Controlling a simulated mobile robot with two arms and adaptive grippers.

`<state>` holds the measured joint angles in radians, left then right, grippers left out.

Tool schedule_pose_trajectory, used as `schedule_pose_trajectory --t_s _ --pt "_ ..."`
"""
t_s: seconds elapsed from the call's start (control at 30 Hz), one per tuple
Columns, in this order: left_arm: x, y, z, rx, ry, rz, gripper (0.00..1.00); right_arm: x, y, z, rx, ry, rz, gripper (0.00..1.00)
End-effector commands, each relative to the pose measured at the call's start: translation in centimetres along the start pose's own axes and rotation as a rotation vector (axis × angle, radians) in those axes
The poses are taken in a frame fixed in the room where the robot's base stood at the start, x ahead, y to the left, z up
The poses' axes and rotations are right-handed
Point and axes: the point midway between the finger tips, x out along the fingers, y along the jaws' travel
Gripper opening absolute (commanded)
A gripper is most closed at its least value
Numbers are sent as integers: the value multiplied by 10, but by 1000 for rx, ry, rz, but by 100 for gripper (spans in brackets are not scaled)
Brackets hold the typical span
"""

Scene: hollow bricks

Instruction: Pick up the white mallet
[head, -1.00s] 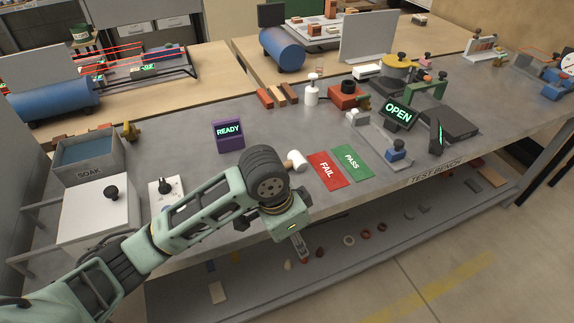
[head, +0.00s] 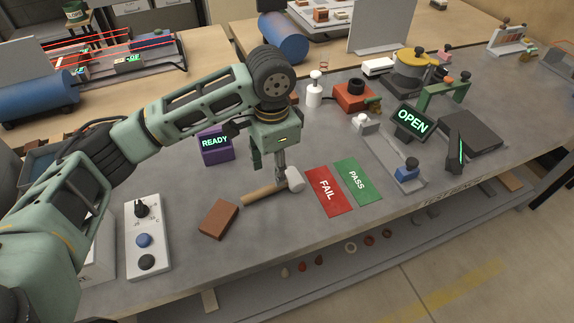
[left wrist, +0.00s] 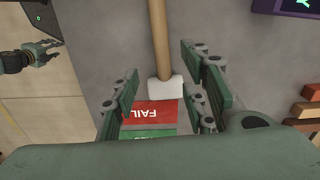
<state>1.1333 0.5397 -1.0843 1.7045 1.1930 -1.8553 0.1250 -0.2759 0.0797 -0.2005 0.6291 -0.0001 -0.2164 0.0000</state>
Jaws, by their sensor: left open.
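The white mallet lies on the grey bench, its white head (head: 295,180) to the right and its wooden handle (head: 262,193) pointing left, beside the red FAIL card (head: 328,192). My left gripper (head: 270,168) points down over the mallet near its head, open and empty. In the left wrist view the fingers (left wrist: 160,82) stand on either side of the mallet, with the handle (left wrist: 157,35) and head (left wrist: 160,90) between them. Whether they touch it cannot be told. What looks like my right gripper (left wrist: 45,52) is small at the left edge of that view, its finger state unclear.
A brown brick (head: 218,219) lies left of the handle. A purple READY block (head: 215,146) stands behind it. A white control box (head: 148,240) is at the left, the green PASS card (head: 357,181) right of the FAIL card. Bare bench lies in front of the mallet.

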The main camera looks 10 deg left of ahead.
Motion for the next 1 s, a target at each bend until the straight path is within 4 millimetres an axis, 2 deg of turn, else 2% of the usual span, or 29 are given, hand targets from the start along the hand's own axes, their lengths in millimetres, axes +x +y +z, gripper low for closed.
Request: schedule_pose_trajectory --t_s 0.07,0.13,0.33,0.47,0.57,0.7,0.83,0.93,1.0 --pt "3 0 1 -1 -3 1 41 0 1 -7 0 9 1 40" --pt "9 0 1 -1 -3 2 41 -1 0 -4 1 6 0 40" --pt "31 -2 1 -2 -3 2 41 -7 -6 35 1 -52 -8 40" --pt "49 -7 2 -2 -4 1 41 -14 -9 50 1 -75 -11 40" --pt "65 -7 2 -1 -3 2 41 -16 -9 48 1 -70 -10 40" --pt "76 -8 2 0 0 -1 41 -15 -5 27 1 -41 -6 40" --pt "78 -8 2 1 0 -1 41 -14 -3 9 1 -12 -4 40" --pt "78 -8 2 1 0 -1 41 -14 -3 8 1 -10 -3 40" --pt "78 -8 2 1 0 -1 35 -14 -3 10 1 -15 -3 40"
